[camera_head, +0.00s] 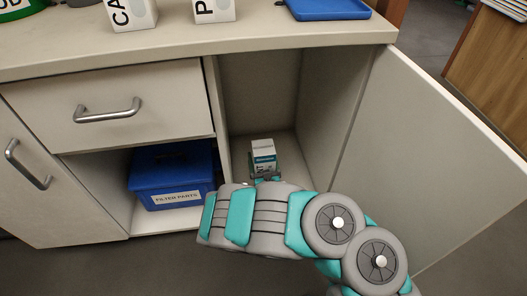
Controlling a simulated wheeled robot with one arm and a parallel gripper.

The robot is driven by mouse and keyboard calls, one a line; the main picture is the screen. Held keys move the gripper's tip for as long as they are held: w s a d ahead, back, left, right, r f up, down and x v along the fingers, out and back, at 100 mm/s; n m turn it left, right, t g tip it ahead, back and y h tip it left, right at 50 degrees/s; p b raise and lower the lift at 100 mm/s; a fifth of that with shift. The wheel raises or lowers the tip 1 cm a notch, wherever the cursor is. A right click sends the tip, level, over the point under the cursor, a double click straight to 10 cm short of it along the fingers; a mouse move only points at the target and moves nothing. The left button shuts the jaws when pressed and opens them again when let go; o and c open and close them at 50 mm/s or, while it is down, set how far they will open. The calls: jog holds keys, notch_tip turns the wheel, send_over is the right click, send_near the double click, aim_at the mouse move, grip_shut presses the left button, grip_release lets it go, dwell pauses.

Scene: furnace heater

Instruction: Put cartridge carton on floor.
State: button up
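A small white and teal carton (263,149), likely the cartridge carton, stands inside the open right cabinet compartment, seen in the head view. Its label is too small to read in full. My gripper (264,176) is right in front of the carton's lower part, at the end of my grey and teal arm. The arm hides most of the gripper, so whether the fingers are open or shut on the carton does not show. The grey floor (170,265) lies in front of the cabinet.
The cabinet door (440,150) stands open at the right. A blue bin (170,178) labelled filter parts sits in the left compartment under a closed drawer (110,110). White boxes and a blue tray (330,10) are on the counter. Floor at lower left is clear.

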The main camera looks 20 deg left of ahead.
jog(key=w+a+f+b, duration=0.2)
jog(key=w+f, duration=0.2)
jog(key=w, duration=0.4)
jog(key=shift+f+b, duration=0.1)
jog(key=shift+b, duration=0.2)
jog(key=shift+f, duration=0.15)
jog(key=o, duration=1.5)
jog(key=shift+c, duration=0.2)
jog(key=p+v, duration=0.3)
jog(key=v, duration=0.9)
